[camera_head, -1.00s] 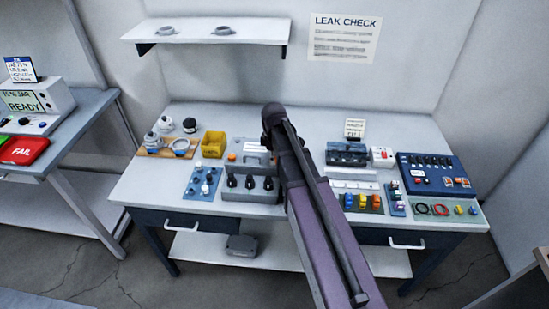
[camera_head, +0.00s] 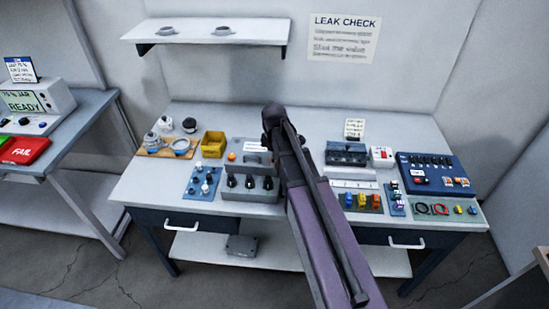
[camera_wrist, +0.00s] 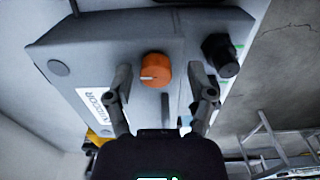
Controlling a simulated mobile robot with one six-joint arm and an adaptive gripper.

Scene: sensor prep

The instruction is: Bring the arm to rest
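My arm (camera_head: 315,225) reaches over the middle of the bench in the head view, and its body hides my gripper there. In the wrist view my gripper (camera_wrist: 160,76) is open, with its two dark fingers apart. A grey box-shaped unit (camera_wrist: 85,48) with an orange knob (camera_wrist: 155,70) fills the view ahead. The knob appears between the fingers with gaps on both sides, and nothing is held. A black knob (camera_wrist: 220,54) is on the unit to the right. In the head view the unit (camera_head: 236,168) is left of my arm, partly covered.
The bench (camera_head: 140,195) holds a yellow bin (camera_head: 213,144), a blue knob panel (camera_head: 203,182), a blue switch box (camera_head: 434,174) and coloured connectors (camera_head: 362,201). A wall shelf (camera_head: 190,32) is above. A side table with a red FAIL pad (camera_head: 24,150) stands left.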

